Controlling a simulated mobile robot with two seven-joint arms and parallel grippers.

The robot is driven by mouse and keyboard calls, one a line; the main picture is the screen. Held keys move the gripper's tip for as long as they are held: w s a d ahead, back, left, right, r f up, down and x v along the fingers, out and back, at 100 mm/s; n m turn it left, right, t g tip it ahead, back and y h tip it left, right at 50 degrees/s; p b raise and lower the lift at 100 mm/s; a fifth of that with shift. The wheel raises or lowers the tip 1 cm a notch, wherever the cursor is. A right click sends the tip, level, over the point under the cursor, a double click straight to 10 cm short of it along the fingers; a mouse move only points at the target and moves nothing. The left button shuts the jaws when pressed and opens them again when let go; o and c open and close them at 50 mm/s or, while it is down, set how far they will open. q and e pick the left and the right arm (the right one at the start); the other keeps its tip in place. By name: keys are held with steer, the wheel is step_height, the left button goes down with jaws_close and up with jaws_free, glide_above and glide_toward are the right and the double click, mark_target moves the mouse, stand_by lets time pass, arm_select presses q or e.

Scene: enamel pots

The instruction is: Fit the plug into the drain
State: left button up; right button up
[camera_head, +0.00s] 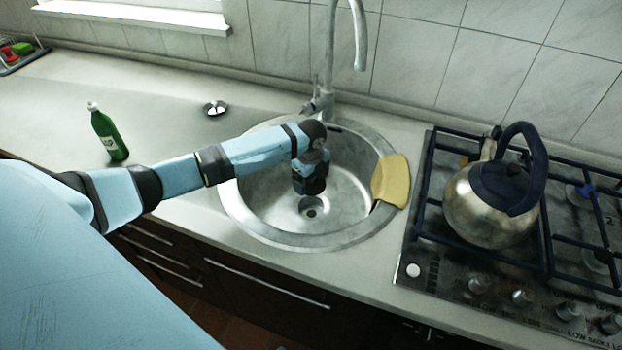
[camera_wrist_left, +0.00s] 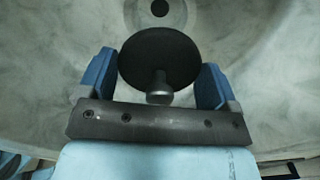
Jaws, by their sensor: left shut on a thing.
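The plug (camera_wrist_left: 158,52) is a dark round disc with a short grey knob, seen in the left wrist view. My left gripper (camera_wrist_left: 157,72) is shut on it, with the blue fingers at either side of the disc. In the head view my left gripper (camera_head: 311,182) points down inside the round metal sink (camera_head: 262,203), and I cannot make out the plug there. The drain (camera_head: 311,207) is a dark hole in the sink floor, just below the gripper in the picture. It also shows in the left wrist view (camera_wrist_left: 160,7), beyond the plug and apart from it. My right gripper is not in view.
The tap (camera_head: 332,60) rises behind the sink. A yellow cloth (camera_head: 391,181) lies over the sink's right rim. A kettle (camera_head: 492,205) stands on the hob to the right. A green bottle (camera_head: 108,134) and a small silver round thing (camera_head: 215,108) are on the left counter.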

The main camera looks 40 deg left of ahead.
arm_select(q)
step_height(320, 180, down, 3)
steer(key=shift+r+b, duration=0.1)
steer(key=shift+b, duration=0.9)
step_height(320, 180, down, 5)
steer(key=shift+f+b, duration=0.1)
steer(key=shift+b, duration=0.35)
steer(key=shift+f, duration=0.1)
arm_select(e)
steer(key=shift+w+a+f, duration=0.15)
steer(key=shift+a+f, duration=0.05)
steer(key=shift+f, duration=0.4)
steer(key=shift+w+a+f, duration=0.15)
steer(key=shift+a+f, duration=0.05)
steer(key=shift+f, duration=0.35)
arm_select(q)
steer(key=shift+f, duration=0.35)
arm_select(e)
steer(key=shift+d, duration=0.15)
arm_select(q)
steer(key=shift+f, duration=0.3)
steer(key=shift+f, duration=0.35)
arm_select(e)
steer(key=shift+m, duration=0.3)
